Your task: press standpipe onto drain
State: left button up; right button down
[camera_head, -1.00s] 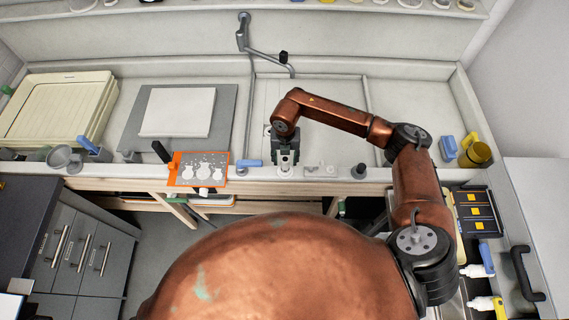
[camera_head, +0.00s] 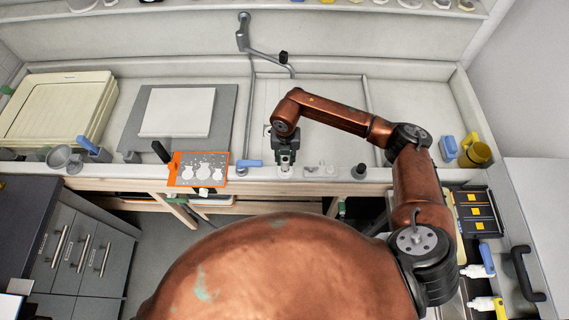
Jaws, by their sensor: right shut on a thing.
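My right gripper (camera_head: 285,164) points down over the front ledge of the long white sink, near the middle of the picture. It is shut on a small pale piece (camera_head: 286,172), which I take to be the standpipe. Only its lower end shows below the fingers, at ledge height. The drain cannot be made out; it may be hidden under the gripper and the piece. I cannot tell whether the piece touches or sits in anything. My left gripper is not in view.
An orange-edged card with white flask shapes (camera_head: 200,170) and a blue-handled tool (camera_head: 248,163) lie left of the gripper. Small pale parts (camera_head: 320,170) and a dark knob (camera_head: 359,171) are to its right. A grey tap (camera_head: 243,32) stands behind. The right basin is clear.

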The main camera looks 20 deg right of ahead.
jog(key=shift+r, duration=0.45)
dwell(0.6)
jog(key=shift+r+p, duration=1.6)
jog(key=shift+r, duration=0.85)
